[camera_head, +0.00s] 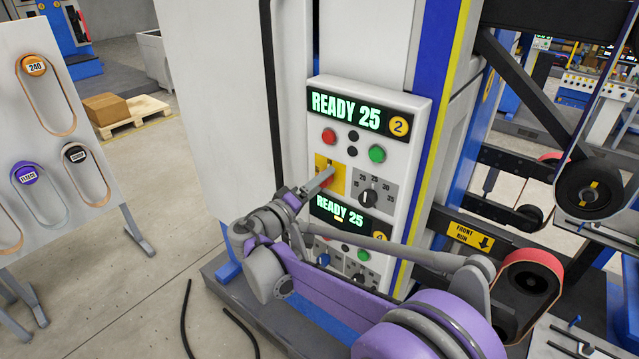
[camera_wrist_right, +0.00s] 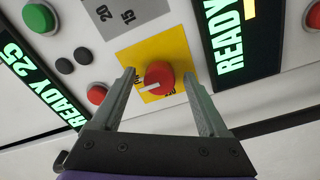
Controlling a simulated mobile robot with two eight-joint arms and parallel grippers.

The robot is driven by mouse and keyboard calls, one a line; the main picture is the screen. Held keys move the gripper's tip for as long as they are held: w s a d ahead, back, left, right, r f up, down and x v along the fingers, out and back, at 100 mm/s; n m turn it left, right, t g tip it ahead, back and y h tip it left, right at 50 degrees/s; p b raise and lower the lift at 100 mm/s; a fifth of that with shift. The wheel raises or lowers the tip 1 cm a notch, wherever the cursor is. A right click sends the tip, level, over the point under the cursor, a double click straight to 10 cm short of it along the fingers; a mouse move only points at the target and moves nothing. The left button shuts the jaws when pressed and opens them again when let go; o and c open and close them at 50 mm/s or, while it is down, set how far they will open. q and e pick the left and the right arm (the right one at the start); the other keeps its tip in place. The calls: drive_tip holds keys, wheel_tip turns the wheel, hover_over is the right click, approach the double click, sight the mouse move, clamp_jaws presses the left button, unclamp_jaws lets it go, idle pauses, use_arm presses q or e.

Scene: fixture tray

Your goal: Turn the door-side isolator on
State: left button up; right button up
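A white control cabinet (camera_head: 418,125) carries two stacked READY 25 units. On the upper unit, marked 2, a yellow plate (camera_head: 339,166) bears a red rotary isolator knob, largely hidden behind my right gripper (camera_head: 324,181) in the head view. In the right wrist view the red knob (camera_wrist_right: 160,75) stands on its yellow plate (camera_wrist_right: 150,53), with a white pointer mark; the small labels are not readable. My right gripper (camera_wrist_right: 159,78) is open, one finger on each side of the knob, with a gap visible on both sides. My left gripper is not in view.
A red button (camera_head: 329,136), a green button (camera_head: 377,153) and a black selector knob (camera_head: 368,197) sit close by. The lower unit has a blue knob (camera_head: 323,260), partly behind my arm.

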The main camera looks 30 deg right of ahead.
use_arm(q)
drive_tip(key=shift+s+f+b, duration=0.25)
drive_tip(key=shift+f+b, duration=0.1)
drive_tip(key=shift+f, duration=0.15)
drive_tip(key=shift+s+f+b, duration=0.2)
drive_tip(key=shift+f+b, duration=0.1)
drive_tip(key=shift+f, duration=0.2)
use_arm(e)
drive_tip(key=v, duration=1)
drive_tip(key=shift+s+a, duration=0.25)
drive_tip(key=shift+a, duration=0.1)
drive_tip(key=shift+d, duration=0.1)
